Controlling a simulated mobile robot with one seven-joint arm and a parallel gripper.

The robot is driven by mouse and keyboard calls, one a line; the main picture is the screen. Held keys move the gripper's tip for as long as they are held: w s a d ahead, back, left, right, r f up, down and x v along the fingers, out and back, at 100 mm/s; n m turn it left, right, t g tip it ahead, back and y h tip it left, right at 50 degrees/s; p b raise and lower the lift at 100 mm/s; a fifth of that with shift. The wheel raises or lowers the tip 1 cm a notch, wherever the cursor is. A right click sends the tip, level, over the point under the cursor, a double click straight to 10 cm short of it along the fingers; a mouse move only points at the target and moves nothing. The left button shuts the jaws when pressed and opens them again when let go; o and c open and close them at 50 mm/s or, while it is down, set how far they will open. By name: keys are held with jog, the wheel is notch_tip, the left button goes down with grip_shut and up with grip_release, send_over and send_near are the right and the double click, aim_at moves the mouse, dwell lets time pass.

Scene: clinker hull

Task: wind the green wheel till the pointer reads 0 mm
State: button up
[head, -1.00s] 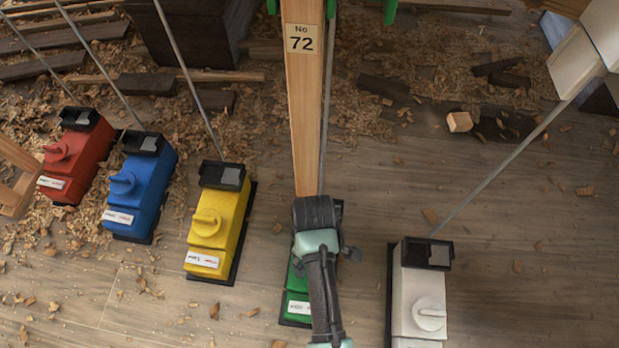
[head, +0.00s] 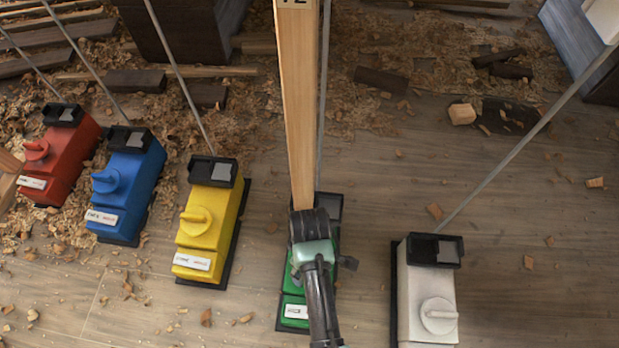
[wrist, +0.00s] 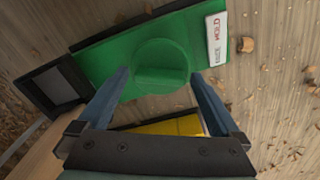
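The green wheel (wrist: 160,66), a round knob with a raised grip bar, sits on the green box (wrist: 105,50) in the wrist view. My gripper (wrist: 158,76) is open, with one finger on either side of the wheel's near part; I cannot tell whether they touch it. Nothing is held. In the head view my arm and hand cover the wheel and much of the green box (head: 294,311). The dark frame with a grey window (wrist: 55,88) is at the box's end, but no pointer or reading can be made out.
Yellow (head: 205,225), blue (head: 125,190) and red (head: 62,160) boxes stand to the left, a white box (head: 425,290) to the right. Thin rods rise from them. A wooden plank (head: 297,100) stands beyond my gripper. Wood chips litter the floor.

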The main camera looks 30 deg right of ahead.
jog(key=c, duration=1.2)
jog(key=shift+o, duration=0.2)
jog(key=shift+r+p, duration=0.1)
jog(key=shift+p, duration=0.2)
jog(key=shift+r+m+p, duration=0.2)
jog(key=shift+m+p, duration=0.6)
jog(key=shift+p, duration=0.45)
jog(key=m+p, duration=0.2)
jog(key=p, duration=0.1)
jog(key=shift+m, duration=0.3)
jog(key=m+p, duration=0.3)
jog(key=shift+f+m, duration=0.1)
jog(key=shift+m, duration=0.2)
jog(key=shift+f+m+p, duration=0.15)
jog(key=shift+m+p, duration=0.6)
jog(key=shift+m, duration=0.85)
